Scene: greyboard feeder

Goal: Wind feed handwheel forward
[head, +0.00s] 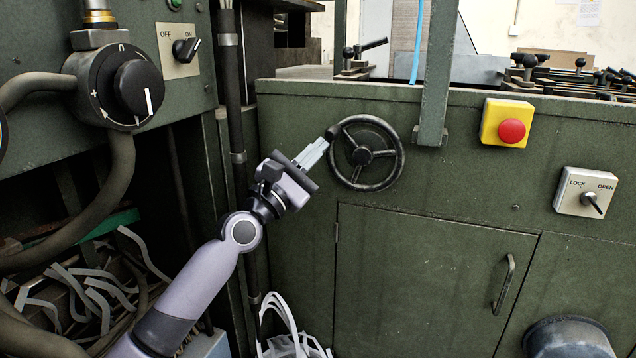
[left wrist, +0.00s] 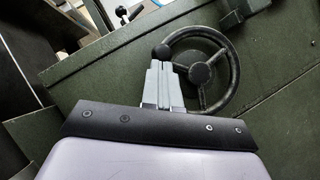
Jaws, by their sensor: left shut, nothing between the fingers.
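The feed handwheel (head: 398,170) is a dark three-spoke wheel on the green machine front in the head view. It also shows in the left wrist view (left wrist: 234,84). Its dark knob (head: 331,133) is on the upper left of the rim, and shows in the left wrist view (left wrist: 161,53) just beyond the fingertips. My left gripper (head: 324,142) is shut, with its fingertips at or very near the knob. I cannot tell whether they touch it. It also shows in the left wrist view (left wrist: 160,68). My right gripper is not in view.
A yellow box with a red button (head: 512,131) and a LOCK/OPEN switch (head: 582,193) are on the panel at right. A cabinet door with a handle (head: 503,284) is below the wheel. A vertical post (head: 436,75) stands right of the wheel. Cables and strips lie at lower left.

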